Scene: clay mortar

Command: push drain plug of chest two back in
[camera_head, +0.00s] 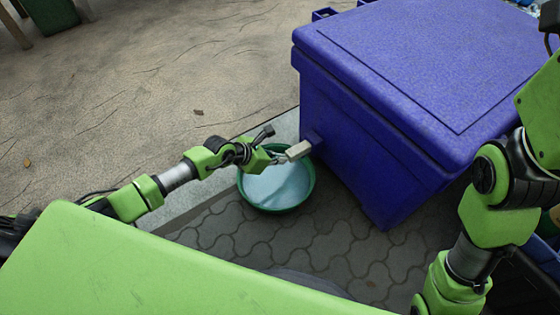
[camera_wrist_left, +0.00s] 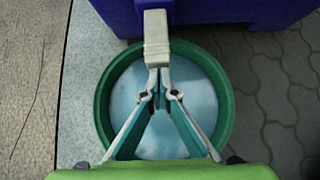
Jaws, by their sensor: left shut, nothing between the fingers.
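The blue chest (camera_head: 350,130) stands on the paving, and its lower side shows at the top of the left wrist view (camera_wrist_left: 215,12). A small blue stub (camera_head: 313,138) sticks out low on its near left corner; I cannot tell whether this is the drain plug or its housing. My left gripper (camera_head: 298,150) is shut and empty, its pale fingertips together and pointing at the stub. The fingertips (camera_wrist_left: 156,38) cover the spot at the chest in the left wrist view, so contact is unclear. My right gripper is out of view.
A round green basin (camera_head: 308,192) with pale bluish liquid stands on the paving below my left gripper, close to the chest. A pale kerb strip (camera_head: 205,207) runs beside it. Sandy ground (camera_head: 130,95) at the left is mostly clear.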

